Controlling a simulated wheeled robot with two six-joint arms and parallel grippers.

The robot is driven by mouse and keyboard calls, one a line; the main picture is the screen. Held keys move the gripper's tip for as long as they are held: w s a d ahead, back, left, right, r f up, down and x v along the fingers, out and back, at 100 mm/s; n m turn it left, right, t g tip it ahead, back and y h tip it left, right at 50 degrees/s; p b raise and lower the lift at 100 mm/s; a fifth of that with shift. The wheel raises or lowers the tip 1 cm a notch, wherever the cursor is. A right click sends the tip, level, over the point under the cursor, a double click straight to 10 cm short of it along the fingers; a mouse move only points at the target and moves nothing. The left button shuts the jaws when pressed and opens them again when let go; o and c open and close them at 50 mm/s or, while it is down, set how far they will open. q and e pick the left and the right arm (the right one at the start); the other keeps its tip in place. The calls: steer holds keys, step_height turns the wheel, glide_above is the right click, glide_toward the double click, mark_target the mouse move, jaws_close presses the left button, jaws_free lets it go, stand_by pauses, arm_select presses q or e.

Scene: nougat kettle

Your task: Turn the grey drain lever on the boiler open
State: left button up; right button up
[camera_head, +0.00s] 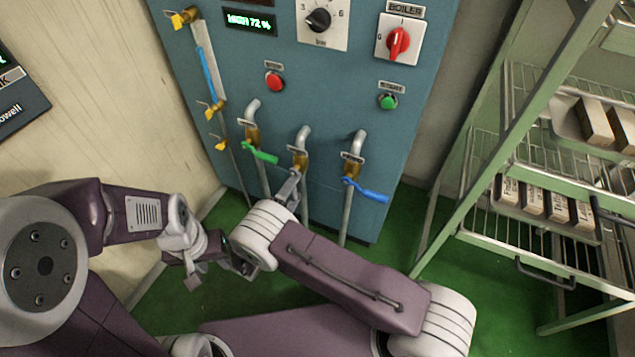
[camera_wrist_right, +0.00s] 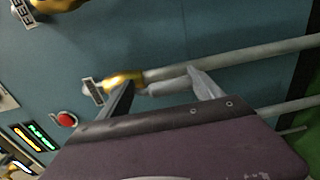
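The boiler (camera_head: 345,100) is a blue upright panel with several brass taps low on its front. The grey drain lever (camera_wrist_right: 168,88) shows in the right wrist view, on a yellow tap body (camera_wrist_right: 124,78). My right gripper (camera_wrist_right: 160,84) is open, with its two fingers apart on either side of the lever; I cannot tell whether they touch it. In the head view my right wrist hides most of this hand, and a grey metal part shows below the middle tap (camera_head: 299,156). My left gripper (camera_head: 193,277) hangs away from the boiler at the left; its fingers are unclear.
A green lever (camera_head: 262,155) and a blue lever (camera_head: 368,191) sit on the taps either side. A red button (camera_head: 274,82), a green button (camera_head: 388,102) and a red knob (camera_head: 398,42) are above. A green rack (camera_head: 475,175) with boxes stands right. Green floor lies below.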

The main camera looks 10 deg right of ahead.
steer(key=s+d+r+p, duration=0.6)
steer(key=d+r+p, duration=0.1)
steer(key=d+r, duration=0.2)
steer(key=shift+d+r, duration=0.2)
steer(key=shift+r, duration=0.2)
steer(key=shift+s, duration=0.1)
